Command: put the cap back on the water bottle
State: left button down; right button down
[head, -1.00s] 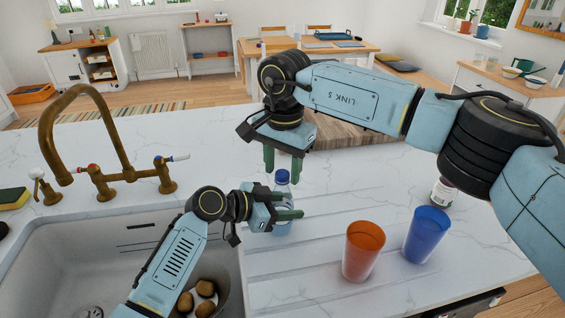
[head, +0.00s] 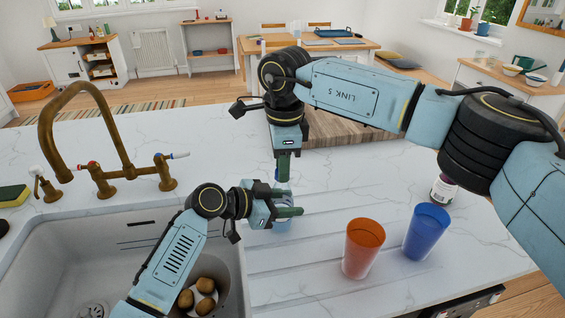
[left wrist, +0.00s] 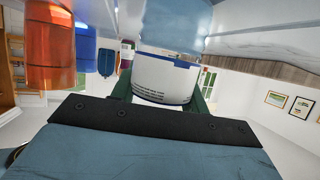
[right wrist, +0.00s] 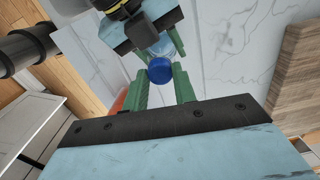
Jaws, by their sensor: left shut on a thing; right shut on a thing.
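The water bottle (head: 283,228) stands upright on the counter beside the sink, with a white and blue label (left wrist: 165,80) in the left wrist view. My left gripper (head: 289,212) is shut around its body. The blue cap (right wrist: 160,71) sits at the bottle's top in the right wrist view. My right gripper (head: 283,170) points down from above, shut on the cap, with one green finger on each side of it (right wrist: 162,82). In the head view the fingers hide most of the cap. I cannot tell how far the cap is threaded.
An orange cup (head: 363,249) and a blue cup (head: 427,232) stand right of the bottle. A wooden board (head: 350,134) lies behind my right gripper. The sink (head: 60,260) with a brass tap (head: 100,150) is at left. A small jar (head: 443,190) stands at right.

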pick_arm(q)
jog(key=shift+d, duration=0.1)
pick_arm(e)
jog(key=m, duration=0.7)
jog(key=shift+m, duration=0.3)
jog(key=m, duration=0.6)
jog(key=shift+m, duration=0.4)
jog(key=c, duration=1.1)
grip_release()
jog(key=shift+r, duration=0.1)
jog(key=shift+d+r, duration=0.1)
jog(key=shift+r, duration=2.05)
jog(key=shift+c, duration=0.4)
jog(key=n, duration=0.1)
jog(key=r+n, duration=0.1)
jog(key=n, duration=0.3)
jog(key=shift+r, duration=0.4)
jog(key=n, duration=0.2)
jog(key=r+n, duration=0.1)
jog(key=n, duration=0.2)
jog(key=shift+s+r+n, duration=0.1)
jog(key=shift+r+n, duration=0.25)
jog(key=shift+n, duration=0.05)
jog(key=shift+f, duration=0.1)
